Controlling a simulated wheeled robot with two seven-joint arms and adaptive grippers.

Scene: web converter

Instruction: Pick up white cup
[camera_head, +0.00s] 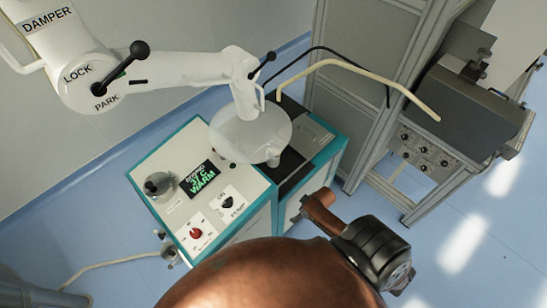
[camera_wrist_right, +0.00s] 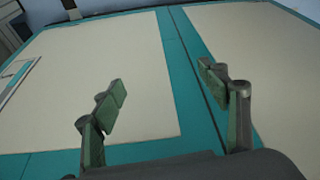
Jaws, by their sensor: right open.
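A small pale cup-like thing (camera_head: 273,158) stands at the lower edge of a clear round hood, near the dark top strip of the teal-and-cream machine. It is too small to tell for sure that it is the white cup. My right gripper (camera_wrist_right: 163,82) is open in the right wrist view, with nothing between its two green-grey fingers. It faces cream panels with teal borders (camera_wrist_right: 174,50), and no cup shows there. In the head view my copper-coloured right arm reaches up beside the machine's lower right side. My left gripper is out of view.
The machine (camera_head: 160,160) has knobs and a green display on top. A white jointed arm (camera_head: 165,68) carries the clear hood (camera_head: 240,130) over it. A grey framed cabinet (camera_head: 352,60) stands behind at the right. Blue floor (camera_head: 460,225) is open at the right.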

